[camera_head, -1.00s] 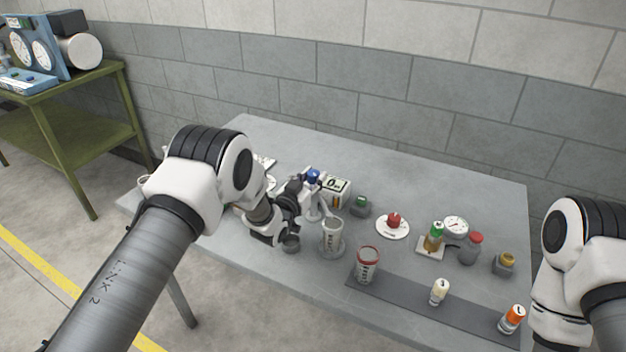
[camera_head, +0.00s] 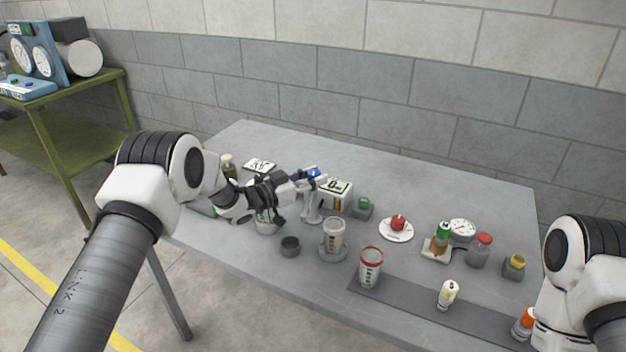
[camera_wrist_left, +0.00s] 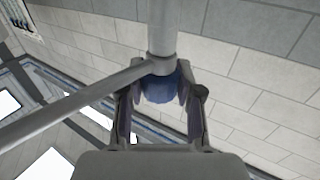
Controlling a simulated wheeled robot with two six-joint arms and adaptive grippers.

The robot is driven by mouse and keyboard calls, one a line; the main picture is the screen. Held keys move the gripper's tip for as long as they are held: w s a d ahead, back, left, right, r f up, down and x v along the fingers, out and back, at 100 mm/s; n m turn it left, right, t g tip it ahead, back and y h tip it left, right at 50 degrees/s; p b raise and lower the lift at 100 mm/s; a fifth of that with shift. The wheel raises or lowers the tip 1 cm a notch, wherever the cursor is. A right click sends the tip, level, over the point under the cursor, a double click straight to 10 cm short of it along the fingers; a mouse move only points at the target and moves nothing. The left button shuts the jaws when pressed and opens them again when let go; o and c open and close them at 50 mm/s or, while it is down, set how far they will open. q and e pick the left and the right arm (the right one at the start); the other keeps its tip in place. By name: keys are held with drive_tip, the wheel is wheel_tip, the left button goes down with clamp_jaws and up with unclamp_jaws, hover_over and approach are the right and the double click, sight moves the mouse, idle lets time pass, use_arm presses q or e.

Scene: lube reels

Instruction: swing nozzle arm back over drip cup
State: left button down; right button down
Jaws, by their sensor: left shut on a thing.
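My left gripper (camera_head: 306,178) is shut on a blue knob (camera_head: 313,172) at the top of a pale upright post (camera_head: 312,208). In the left wrist view the blue knob (camera_wrist_left: 160,88) sits between the two fingers, against a grey collar. A thin grey nozzle arm (camera_wrist_left: 75,112) runs from that collar to the lower left. In the head view I cannot make out where the nozzle arm's tip is. A small dark cup (camera_head: 290,246), possibly the drip cup, stands on the table in front of the post. My right gripper is out of view.
A clear measuring cup (camera_head: 334,236) stands on a round base close to the post. A red-rimmed cup (camera_head: 370,266) and a cream bottle (camera_head: 447,295) stand on a dark strip. A boxed display (camera_head: 336,193) is just behind.

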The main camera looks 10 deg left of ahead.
use_arm(q)
drive_tip(key=c, duration=0.8)
unclamp_jaws()
drive_tip(key=shift+c, duration=0.2)
drive_tip(key=shift+o, duration=0.5)
drive_tip(key=shift+w+d+f, duration=0.1)
drive_tip(key=v, duration=1.2)
